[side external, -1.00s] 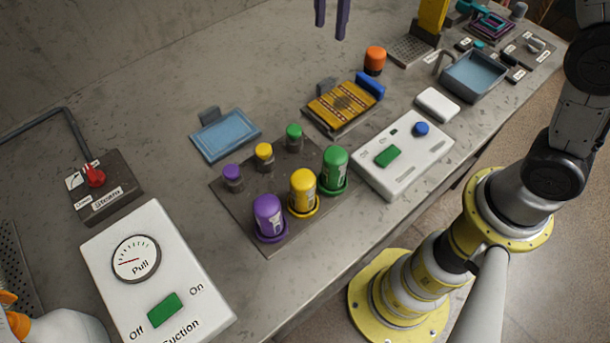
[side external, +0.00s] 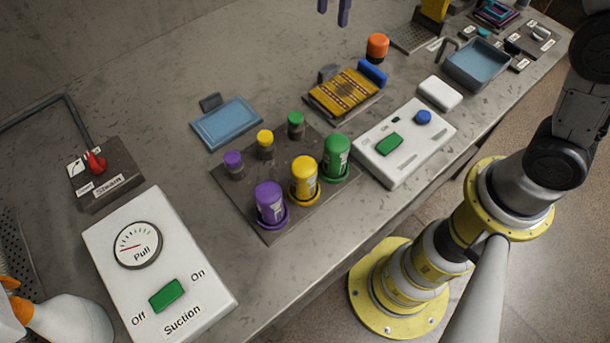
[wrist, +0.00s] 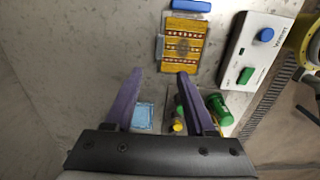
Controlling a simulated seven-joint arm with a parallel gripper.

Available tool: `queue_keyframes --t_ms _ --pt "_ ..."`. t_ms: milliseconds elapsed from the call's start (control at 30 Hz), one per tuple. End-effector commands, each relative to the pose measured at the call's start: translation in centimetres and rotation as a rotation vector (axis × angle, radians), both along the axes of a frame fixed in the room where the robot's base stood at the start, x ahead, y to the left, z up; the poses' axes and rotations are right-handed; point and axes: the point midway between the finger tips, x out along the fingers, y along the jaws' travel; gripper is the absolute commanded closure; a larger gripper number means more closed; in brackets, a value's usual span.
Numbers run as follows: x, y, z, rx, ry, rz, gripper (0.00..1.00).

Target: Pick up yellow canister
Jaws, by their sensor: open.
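The yellow canister (side external: 304,180) stands upright on a dark plate (side external: 275,228), between a purple canister (side external: 270,203) and a green canister (side external: 336,156). My gripper (side external: 333,12) shows only its two purple fingers at the top edge of the side view, far from the canister. In the wrist view my gripper (wrist: 159,74) is open with nothing between its fingers. The green canister (wrist: 219,109) lies right of the right finger there. A small yellow top (wrist: 179,126) shows beside that finger; I cannot tell whether the yellow canister itself shows there.
Small purple, yellow (side external: 265,140) and green-topped jars stand behind the canisters. A blue pad (side external: 227,123), a patterned rug piece (side external: 345,92), a white switch box (side external: 405,145) and a suction panel (side external: 150,255) surround the plate. Bare bench lies at the back left.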

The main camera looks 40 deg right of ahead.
Motion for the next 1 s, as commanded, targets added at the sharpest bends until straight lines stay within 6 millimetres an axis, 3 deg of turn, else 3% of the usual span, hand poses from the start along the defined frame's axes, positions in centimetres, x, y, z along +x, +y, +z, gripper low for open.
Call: queue_keyframes --t_ms 100,267,567,800,867,1000 --pt "0.0 0.0 0.0 0.0 0.0 0.0 0.43" --pt "0.0 0.0 0.0 0.0 0.0 0.0 0.14" --pt "0.0 0.0 0.0 0.0 0.0 -0.006 0.14" --pt "-0.3 0.1 -0.3 -0.002 0.007 -0.168 0.14" --pt "-0.8 0.8 -0.4 -0.003 0.01 -0.221 0.14" --pt "-2.9 4.9 -0.4 -0.007 0.015 -0.282 0.14"
